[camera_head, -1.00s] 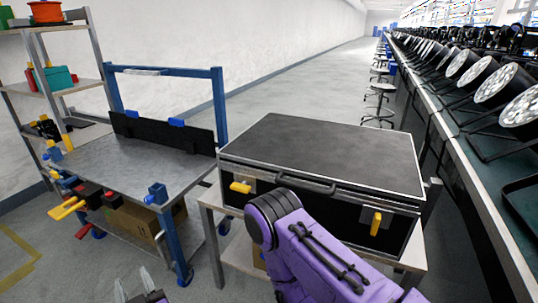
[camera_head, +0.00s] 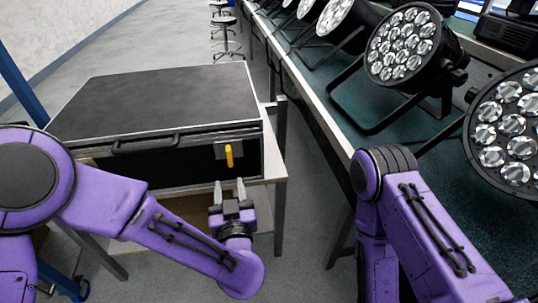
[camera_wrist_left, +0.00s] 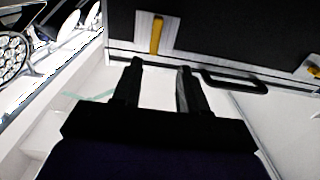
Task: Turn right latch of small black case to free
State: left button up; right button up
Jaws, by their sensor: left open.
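The small black case (camera_head: 160,100) sits closed on a light table, with silver edges and a black handle (camera_head: 145,144) on its front. Its right latch (camera_head: 229,156) is yellow on a metal plate and points up and down in the head view. The latch also shows in the left wrist view (camera_wrist_left: 157,34), with the other yellow latch (camera_wrist_left: 314,70) at the right edge. My left gripper (camera_head: 229,190) is open and empty, just below and in front of the right latch, apart from it. My right arm shows at the lower right, but its gripper is out of view.
A long bench (camera_head: 340,145) with several par cans (camera_head: 405,45) runs along the right. A gap of bare floor lies between the case's table (camera_head: 275,170) and the bench. Stools (camera_head: 224,35) stand farther back.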

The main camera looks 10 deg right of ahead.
aim_at(229, 158)
pick_arm(q)
jog(key=w, duration=1)
jog(key=shift+w+d, duration=0.35)
jog(key=shift+d, duration=0.05)
grip_shut()
